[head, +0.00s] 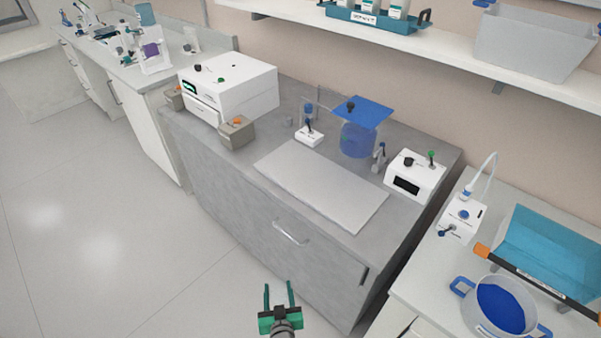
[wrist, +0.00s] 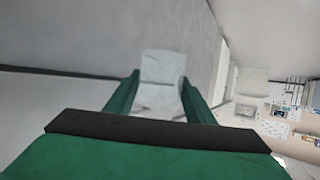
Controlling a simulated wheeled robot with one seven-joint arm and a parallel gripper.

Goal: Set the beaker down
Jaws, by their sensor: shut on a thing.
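My gripper (head: 278,293) is low in front of the grey bench, over the floor side, with its two green fingers apart. In the wrist view, the fingers (wrist: 160,92) close on a pale, see-through shape, which I take to be the beaker (wrist: 162,75). Its outline is faint, and its contents cannot be told. In the head view the beaker cannot be made out between the fingers. A flat, light grey board (head: 320,185) lies bare on the bench top, above and beyond my gripper.
The grey bench (head: 250,195) has a drawer handle facing me. On it stand a white boxy device (head: 240,85), a blue vessel (head: 358,138) under a blue plate, and a small white device (head: 415,175). A blue-handled pot (head: 462,288) is at right. The floor at left is clear.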

